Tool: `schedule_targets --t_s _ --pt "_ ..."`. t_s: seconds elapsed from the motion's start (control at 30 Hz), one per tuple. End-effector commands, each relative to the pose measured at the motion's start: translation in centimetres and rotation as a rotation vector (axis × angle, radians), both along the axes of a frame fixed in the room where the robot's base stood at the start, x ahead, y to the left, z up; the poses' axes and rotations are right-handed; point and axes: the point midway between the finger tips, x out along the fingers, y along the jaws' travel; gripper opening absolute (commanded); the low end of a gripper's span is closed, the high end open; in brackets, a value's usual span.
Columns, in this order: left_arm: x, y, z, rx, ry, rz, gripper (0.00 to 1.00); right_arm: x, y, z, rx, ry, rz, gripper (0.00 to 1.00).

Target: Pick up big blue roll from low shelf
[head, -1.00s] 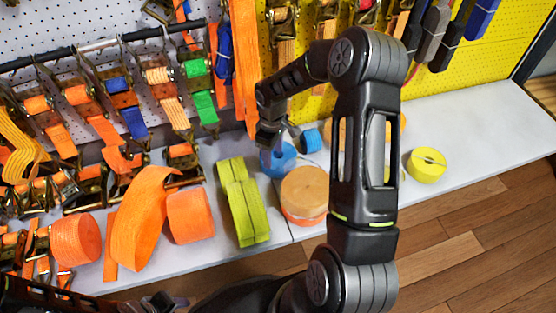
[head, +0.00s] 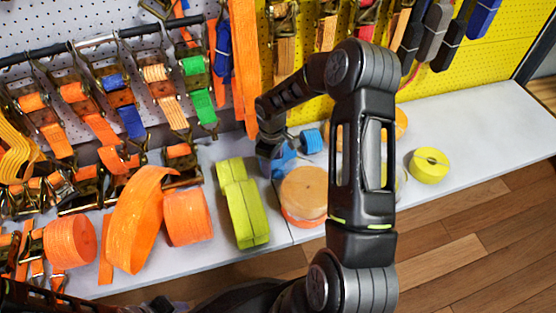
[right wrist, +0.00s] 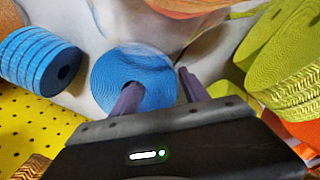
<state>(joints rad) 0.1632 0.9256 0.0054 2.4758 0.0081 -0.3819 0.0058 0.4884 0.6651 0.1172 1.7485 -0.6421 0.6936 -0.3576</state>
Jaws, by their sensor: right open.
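The big blue roll (right wrist: 160,65) lies on the low white shelf with its flat spiral face toward the right wrist camera. In the head view the big blue roll (head: 284,165) is partly hidden by my right gripper (head: 268,150). In the right wrist view the fingers of my right gripper (right wrist: 157,84) are apart and empty. The left fingertip overlaps the roll's face near its centre hole, and the right one is at its edge. Contact is not clear. My left arm shows dark at the bottom left of the head view; its gripper (head: 165,303) is too unclear to judge.
A smaller ribbed blue roll (head: 311,141) stands close by. Green rolls (head: 241,205) and a tan roll (head: 304,190) flank the big one. Orange rolls (head: 188,217) crowd the left. The white shelf (head: 478,130) is clear at the right, beyond a yellow roll (head: 430,165).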

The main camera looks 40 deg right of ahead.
Motion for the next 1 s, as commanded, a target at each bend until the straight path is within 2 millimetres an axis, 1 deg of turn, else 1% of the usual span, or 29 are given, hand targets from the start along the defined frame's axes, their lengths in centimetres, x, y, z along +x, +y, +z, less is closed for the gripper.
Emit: schedule_targets --t_s 0.33,0.37,1.0 --pt "-0.01 0.0 0.0 0.0 0.001 0.0 0.36 -0.01 -0.02 0.02 0.0 0.0 0.0 0.53" --pt "-0.01 0.0 0.0 0.0 0.001 0.0 0.36 -0.01 -0.02 0.02 0.0 0.0 0.0 0.51" --pt "-0.02 0.01 0.0 0.0 0.001 0.0 0.36 -0.05 0.01 0.0 0.0 0.001 0.0 0.0"
